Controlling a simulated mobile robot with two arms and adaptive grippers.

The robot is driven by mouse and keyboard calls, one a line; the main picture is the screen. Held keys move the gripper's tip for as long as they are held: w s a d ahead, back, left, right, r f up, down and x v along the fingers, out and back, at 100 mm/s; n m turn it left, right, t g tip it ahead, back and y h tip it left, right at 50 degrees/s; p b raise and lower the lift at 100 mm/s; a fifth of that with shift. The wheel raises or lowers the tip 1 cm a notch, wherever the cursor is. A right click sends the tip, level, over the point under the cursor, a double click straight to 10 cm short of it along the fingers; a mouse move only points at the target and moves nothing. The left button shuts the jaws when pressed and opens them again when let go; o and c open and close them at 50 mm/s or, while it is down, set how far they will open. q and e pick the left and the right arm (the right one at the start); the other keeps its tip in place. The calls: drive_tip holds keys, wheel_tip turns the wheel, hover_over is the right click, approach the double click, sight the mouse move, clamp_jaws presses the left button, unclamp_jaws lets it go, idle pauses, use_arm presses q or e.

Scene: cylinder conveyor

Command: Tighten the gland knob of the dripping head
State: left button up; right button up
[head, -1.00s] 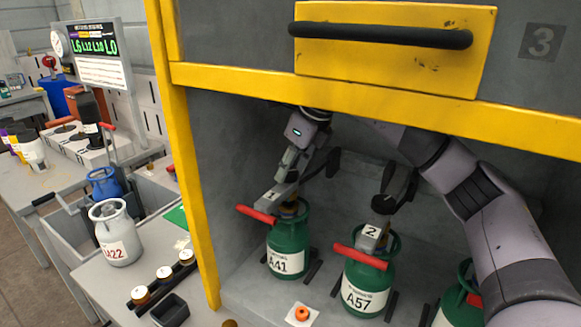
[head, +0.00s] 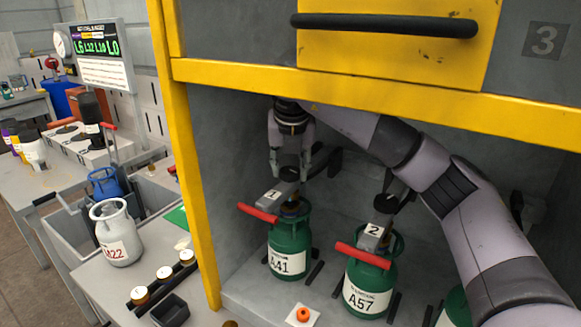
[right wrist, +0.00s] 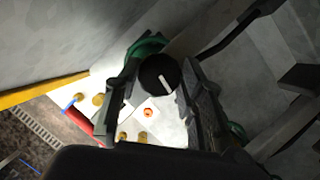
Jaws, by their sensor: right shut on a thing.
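Filling head 1 (head: 272,197) is a grey block with a red lever, seated on the green cylinder A41 (head: 287,240). Its round black gland knob (head: 290,174) is on top. My right gripper (head: 290,168) points down over it, one finger on each side. In the right wrist view the knob (right wrist: 158,75), with a white mark, sits between the fingers, and the gripper is shut on it. Filling head 2 (head: 374,236), with its black knob (head: 386,204), is on the green cylinder A57 (head: 368,284). I cannot make out any drip. My left gripper is out of view.
A yellow cabinet frame (head: 190,170) borders the bay on the left and above. An orange button (head: 303,314) is on the bay floor in front.

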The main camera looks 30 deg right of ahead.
drive_tip(key=shift+m+h, duration=0.4)
drive_tip(key=shift+m, duration=0.7)
drive_tip(key=shift+g, duration=0.3)
drive_tip(key=o, duration=1.1)
drive_tip(key=shift+o, duration=0.2)
drive_tip(key=v, duration=1.2)
drive_tip(key=shift+a, duration=0.1)
